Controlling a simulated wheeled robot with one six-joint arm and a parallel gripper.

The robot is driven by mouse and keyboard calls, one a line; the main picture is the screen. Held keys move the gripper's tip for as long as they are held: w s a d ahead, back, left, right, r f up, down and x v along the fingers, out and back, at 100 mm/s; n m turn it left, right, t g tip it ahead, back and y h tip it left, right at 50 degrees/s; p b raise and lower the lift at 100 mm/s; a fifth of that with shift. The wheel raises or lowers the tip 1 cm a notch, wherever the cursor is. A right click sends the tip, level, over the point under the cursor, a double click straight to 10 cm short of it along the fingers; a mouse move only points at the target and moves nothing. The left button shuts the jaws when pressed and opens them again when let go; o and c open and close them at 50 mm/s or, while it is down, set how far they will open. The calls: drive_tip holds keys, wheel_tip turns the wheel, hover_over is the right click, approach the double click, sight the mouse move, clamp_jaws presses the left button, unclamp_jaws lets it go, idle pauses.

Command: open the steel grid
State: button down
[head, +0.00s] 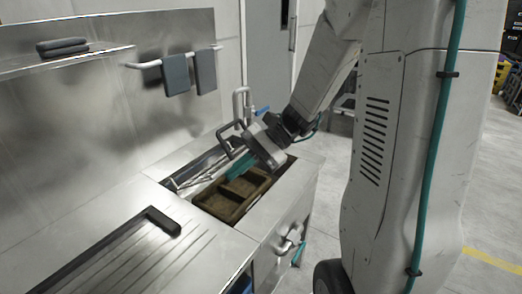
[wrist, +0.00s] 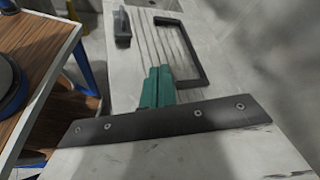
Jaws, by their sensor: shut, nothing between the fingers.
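A grooved steel panel (head: 135,257) lies flat at the lower left of the head view, with a black bar-shaped handle (head: 163,221) at its far end. Its parallel grooves (wrist: 147,38) show ahead of my gripper in the wrist view, with a black block (wrist: 122,27) beside them. I cannot tell for sure that this panel is the steel grid. My gripper (head: 236,170) is over the open sink, its teal fingers together and empty. The wrist view shows the shut fingers (wrist: 157,87), apart from the grooves. A dark angular loop (head: 231,139) stands close to my gripper; a dark frame (wrist: 190,50) shows in the wrist view.
A brown compartmented tray (head: 226,208) sits in the sink under my gripper. A curved tap (head: 242,100) stands behind. A rail (head: 150,65) holds two grey cloths (head: 177,75). A wooden-topped table (wrist: 40,50) is at left in the wrist view.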

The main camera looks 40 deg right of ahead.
drive_tip(key=w+d+f+m+t+y, duration=0.1)
drive_tip(key=w+d+f+m+t, duration=0.35)
drive_tip(key=d, duration=0.25)
drive_tip(key=w+d+f+m+t, duration=0.4)
drive_tip(key=d+m+t, duration=0.2)
drive_tip(key=d, duration=0.1)
drive_tip(key=d+f+m+t+h, duration=0.2)
drive_tip(key=d+f+m, duration=0.1)
drive_tip(key=d, duration=0.1)
drive_tip(key=d+f+m+t+h, duration=0.2)
drive_tip(key=d+f+m+t, duration=0.1)
drive_tip(key=d, duration=0.2)
drive_tip(key=d+f+m+t+h, duration=0.2)
drive_tip(key=d+f+m+h, duration=0.1)
drive_tip(key=d+f, duration=0.1)
drive_tip(key=shift+d+f+t, duration=0.1)
drive_tip(key=shift+d+t, duration=0.05)
drive_tip(key=shift+t, duration=0.1)
drive_tip(key=r+x, duration=0.2)
drive_tip(key=x, duration=1)
drive_tip(key=shift+r, duration=0.35)
drive_tip(key=shift+w+d+r, duration=0.1)
